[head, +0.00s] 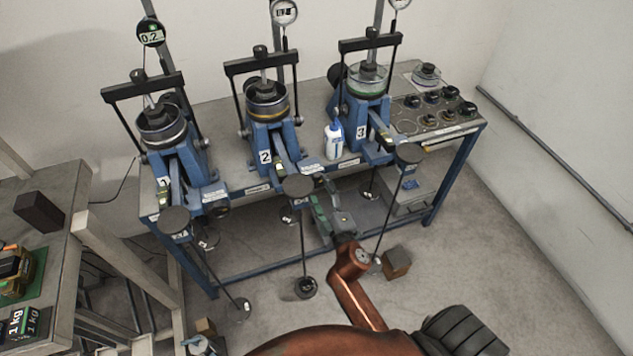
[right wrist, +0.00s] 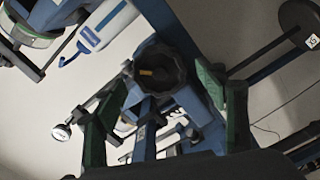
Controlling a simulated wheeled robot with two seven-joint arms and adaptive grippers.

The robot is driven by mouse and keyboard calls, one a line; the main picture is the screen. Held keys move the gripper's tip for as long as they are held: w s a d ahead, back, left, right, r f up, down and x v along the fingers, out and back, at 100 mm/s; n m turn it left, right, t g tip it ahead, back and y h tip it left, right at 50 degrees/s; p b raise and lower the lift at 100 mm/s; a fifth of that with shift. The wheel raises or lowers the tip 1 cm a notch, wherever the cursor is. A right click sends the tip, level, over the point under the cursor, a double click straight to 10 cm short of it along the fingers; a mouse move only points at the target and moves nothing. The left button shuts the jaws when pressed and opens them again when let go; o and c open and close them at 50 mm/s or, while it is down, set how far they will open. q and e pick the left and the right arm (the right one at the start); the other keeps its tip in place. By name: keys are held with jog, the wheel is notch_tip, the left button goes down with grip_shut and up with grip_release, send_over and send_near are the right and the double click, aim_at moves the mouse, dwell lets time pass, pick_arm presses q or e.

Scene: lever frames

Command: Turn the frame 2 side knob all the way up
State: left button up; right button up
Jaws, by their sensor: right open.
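Frame 2 (head: 262,130) is the middle of three blue lever frames on the bench, marked with a 2 and topped by a dial gauge. Its black side knob (right wrist: 158,68), round and ridged with a small orange mark, shows in the right wrist view. My right gripper (head: 326,200) is open below and right of frame 2 in the head view. In the right wrist view, its green fingers (right wrist: 156,90) stand apart on either side of the knob's line. I cannot tell whether they touch it. In the head view the gripper largely hides the knob. My left gripper is out of view.
A white bottle (head: 333,141) stands between frame 2 and frame 3 (head: 368,110). Frame 1 (head: 176,150) is at the left. Weighted lever arms hang in front of the bench (head: 225,100). A brown block (head: 397,262) lies on the floor. A side table (head: 60,220) is at the left.

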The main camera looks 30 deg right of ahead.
jog(key=shift+v, duration=0.9)
